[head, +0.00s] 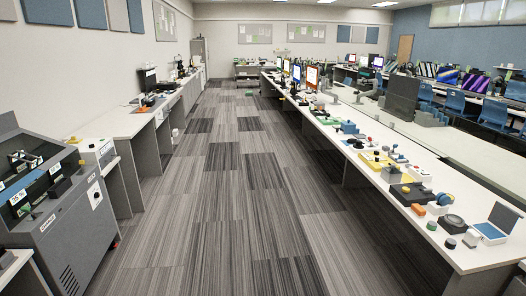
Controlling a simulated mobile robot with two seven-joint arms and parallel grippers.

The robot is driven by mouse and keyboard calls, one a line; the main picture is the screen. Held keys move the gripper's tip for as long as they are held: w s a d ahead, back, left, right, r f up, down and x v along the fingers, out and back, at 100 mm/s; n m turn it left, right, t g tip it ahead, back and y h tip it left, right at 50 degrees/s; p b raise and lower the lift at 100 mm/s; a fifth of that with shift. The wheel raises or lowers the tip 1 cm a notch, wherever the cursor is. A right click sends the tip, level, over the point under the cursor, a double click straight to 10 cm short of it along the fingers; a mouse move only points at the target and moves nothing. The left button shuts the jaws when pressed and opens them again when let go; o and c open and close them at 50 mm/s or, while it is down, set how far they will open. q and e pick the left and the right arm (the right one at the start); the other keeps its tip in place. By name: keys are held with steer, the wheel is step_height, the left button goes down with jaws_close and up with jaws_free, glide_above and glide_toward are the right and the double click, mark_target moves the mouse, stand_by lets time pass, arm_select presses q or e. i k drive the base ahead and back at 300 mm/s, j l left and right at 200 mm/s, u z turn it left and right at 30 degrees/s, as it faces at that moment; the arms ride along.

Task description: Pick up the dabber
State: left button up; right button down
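Neither of my grippers is in view. I cannot pick out the dabber for certain; the small items on the long right bench (420,222) are too small to name surely. Near its front end are a small orange block (418,209), a blue round piece (431,226), a blue-topped piece (445,199) and small dark round pieces (450,243).
An open case (495,222) and a dark box (411,195) stand on the right bench, with a yellow tray (376,160) farther back. A grey machine (62,215) stands at the left before a left bench (122,124). The striped floor aisle (220,200) between is clear.

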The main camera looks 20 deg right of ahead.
mark_target(471, 238)
steer(key=i+z, duration=0.3)
steer(key=i, duration=0.3)
steer(key=i+j+z, duration=0.1)
steer(key=i+z, duration=0.2)
steer(key=i, duration=0.35)
steer(key=i+z, duration=0.85)
steer(key=z, duration=0.2)
steer(key=i+l+z, duration=0.1)
steer(key=i+z, duration=0.15)
steer(key=z, duration=0.15)
steer(key=i+z, duration=0.25)
steer(key=z, duration=0.15)
steer(key=i+z, duration=0.25)
steer(key=z, duration=0.15)
steer(key=j, duration=0.05)
